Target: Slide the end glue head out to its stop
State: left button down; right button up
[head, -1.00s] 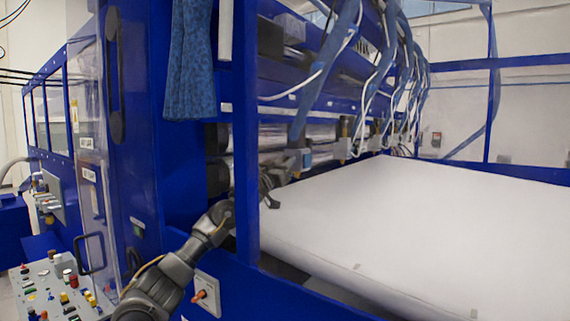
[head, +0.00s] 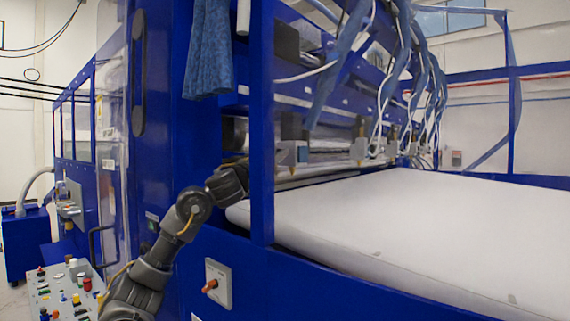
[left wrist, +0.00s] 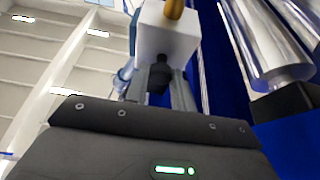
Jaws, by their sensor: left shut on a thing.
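The end glue head (head: 292,152) is the nearest grey block in the row under the blue beam, just right of the blue post. In the left wrist view it is a pale block (left wrist: 165,38) with an orange knob on top and a black nozzle (left wrist: 160,78) below. My left gripper (left wrist: 162,88) is shut on it, its fingers on either side of the nozzle. In the head view my left arm reaches in from the left, and the post hides the gripper. My right gripper is not in view.
The blue post (head: 261,125) stands between my arm and the glue head. A white foam slab (head: 400,225) lies below the row of heads. Other glue heads (head: 365,150) with hanging hoses stand farther along. A control panel (head: 68,290) is at lower left.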

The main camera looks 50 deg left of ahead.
pick_arm(q)
jog(key=c, duration=1.5)
grip_release()
jog(key=shift+f, duration=0.1)
jog(key=o, duration=0.3)
jog(key=shift+s, duration=0.25)
jog(key=shift+w, duration=0.1)
jog(key=b+v, duration=0.9)
jog(key=v, duration=0.2)
jog(key=shift+w, duration=0.1)
